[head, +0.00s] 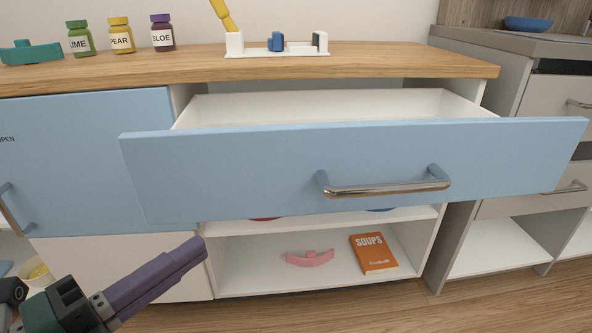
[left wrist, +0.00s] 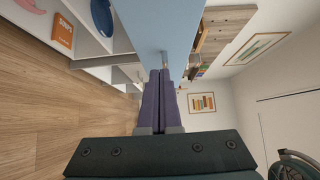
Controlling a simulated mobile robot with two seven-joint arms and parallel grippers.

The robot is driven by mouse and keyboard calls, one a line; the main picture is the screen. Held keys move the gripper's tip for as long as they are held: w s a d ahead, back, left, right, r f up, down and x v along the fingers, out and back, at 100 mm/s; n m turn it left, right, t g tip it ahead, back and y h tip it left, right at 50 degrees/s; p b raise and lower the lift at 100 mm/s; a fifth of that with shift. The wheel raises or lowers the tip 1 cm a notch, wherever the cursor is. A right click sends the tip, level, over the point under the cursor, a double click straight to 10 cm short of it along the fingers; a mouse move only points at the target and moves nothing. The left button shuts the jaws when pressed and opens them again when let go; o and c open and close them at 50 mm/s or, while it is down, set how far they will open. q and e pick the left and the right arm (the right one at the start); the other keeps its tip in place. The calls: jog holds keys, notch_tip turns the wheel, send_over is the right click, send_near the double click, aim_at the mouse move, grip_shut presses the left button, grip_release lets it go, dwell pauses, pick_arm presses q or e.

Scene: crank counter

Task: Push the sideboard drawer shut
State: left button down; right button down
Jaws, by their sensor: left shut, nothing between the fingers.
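The sideboard drawer (head: 250,165) has a light blue front with a metal bar handle (head: 388,188). It stands well pulled out from under the wooden top, and its white inside shows no contents. The drawer front also shows in the left wrist view (left wrist: 158,25). My left gripper (head: 203,246) has purple fingers and is shut and empty. In the head view it is low and left of the handle, below the drawer's lower edge. In the left wrist view its fingers (left wrist: 160,85) point toward the blue front; I cannot tell if they touch. My right gripper is not in view.
A blue cupboard door (head: 90,165) is left of the drawer. Jars, including a yellow one (head: 121,38), and a white holder (head: 278,52) stand on the top. An orange soups book (head: 373,253) and a pink item (head: 309,259) lie on the shelf below. Wooden floor is clear.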

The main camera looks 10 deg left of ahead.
pick_arm(q)
jog(key=b, duration=0.1)
send_near(266, 183)
jog(key=d, duration=0.4)
jog(key=w, duration=0.2)
jog(key=w+a+b, duration=0.1)
jog(key=shift+w, duration=0.4)
jog(key=shift+w+a, duration=0.25)
jog(key=shift+w, duration=0.5)
jog(key=shift+r, duration=0.1)
